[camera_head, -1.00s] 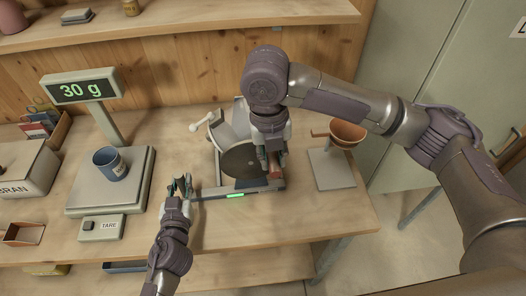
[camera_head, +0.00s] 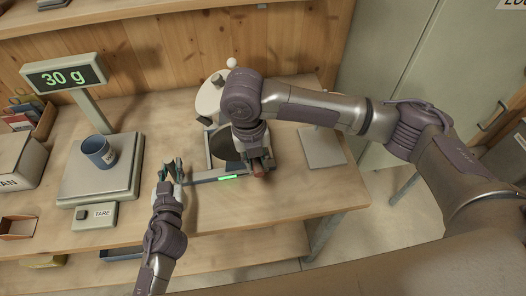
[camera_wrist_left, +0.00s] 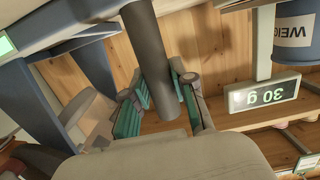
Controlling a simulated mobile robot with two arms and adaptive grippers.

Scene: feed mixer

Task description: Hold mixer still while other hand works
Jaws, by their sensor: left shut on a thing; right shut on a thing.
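The mixer has a pale drum (camera_head: 209,98) tilted to the back left, with a white knob at its top, over a grey frame with a dark disc (camera_head: 222,146). A green light shows on the front base bar (camera_head: 205,179). My left gripper (camera_head: 171,172) is at the bar's left end, shut on a dark grey post (camera_wrist_left: 154,60), which stands between its teal pads in the left wrist view. My right gripper (camera_head: 256,158) is at the mixer's right side, shut on a reddish-brown grip (camera_head: 259,168), mostly hidden by the fingers.
A scale (camera_head: 75,190) stands left with a blue cup (camera_head: 99,152); its display (camera_head: 64,77) reads 30 g. The tare button block (camera_head: 93,214) is near my left gripper. A grey plate (camera_head: 322,150) lies right; my right arm covers what stands behind it.

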